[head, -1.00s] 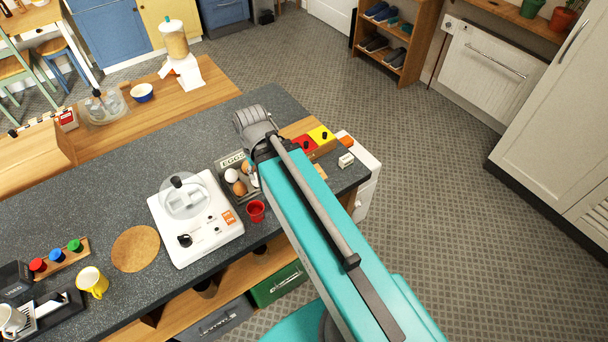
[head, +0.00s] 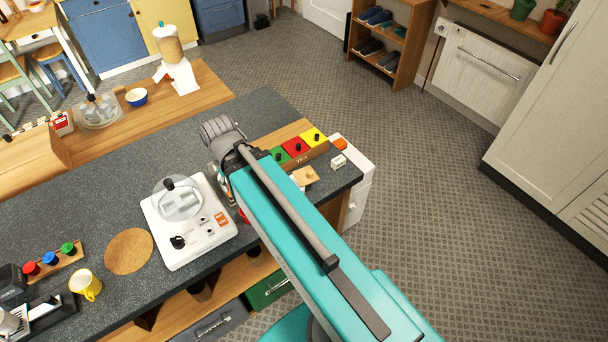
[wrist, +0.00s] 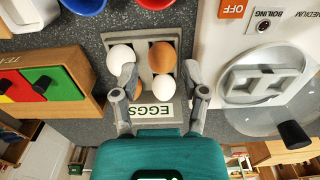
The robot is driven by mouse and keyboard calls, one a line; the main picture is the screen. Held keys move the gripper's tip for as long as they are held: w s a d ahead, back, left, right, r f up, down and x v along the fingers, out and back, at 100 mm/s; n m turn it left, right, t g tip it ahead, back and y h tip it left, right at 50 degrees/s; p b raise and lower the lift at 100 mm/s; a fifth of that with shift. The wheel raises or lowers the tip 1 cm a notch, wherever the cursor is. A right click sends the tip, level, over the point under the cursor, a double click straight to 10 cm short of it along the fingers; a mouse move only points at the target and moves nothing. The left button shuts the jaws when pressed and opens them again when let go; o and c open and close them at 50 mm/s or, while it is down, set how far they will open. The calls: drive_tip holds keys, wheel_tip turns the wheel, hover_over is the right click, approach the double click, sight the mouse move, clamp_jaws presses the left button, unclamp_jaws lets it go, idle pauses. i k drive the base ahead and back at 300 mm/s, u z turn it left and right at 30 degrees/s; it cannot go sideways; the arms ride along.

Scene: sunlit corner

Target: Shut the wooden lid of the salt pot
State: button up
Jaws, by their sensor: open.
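A small pale pot with a tan wooden top (head: 305,176) sits near the counter's right front edge in the head view. It looks like the salt pot, but whether its lid stands open is too small to tell. A white rounded body at the top left of the wrist view (wrist: 32,12) may be the same pot, cut off by the frame. My gripper (wrist: 162,82) is open above the egg tray, its fingers spread over the eggs, apart from the pot. In the head view my arm hides the fingers.
The egg tray (wrist: 160,106) lies below my gripper. A wooden tea box (wrist: 70,82) with coloured lids stands beside it. A white egg boiler (head: 190,240) is on the other side. Grey counter (head: 75,205) is bare further left.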

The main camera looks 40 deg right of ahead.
sight(305, 176)
drive_tip(key=u, duration=0.05)
drive_tip(key=k, duration=0.95)
drive_tip(key=z, duration=0.55)
drive_tip(key=i, duration=0.95)
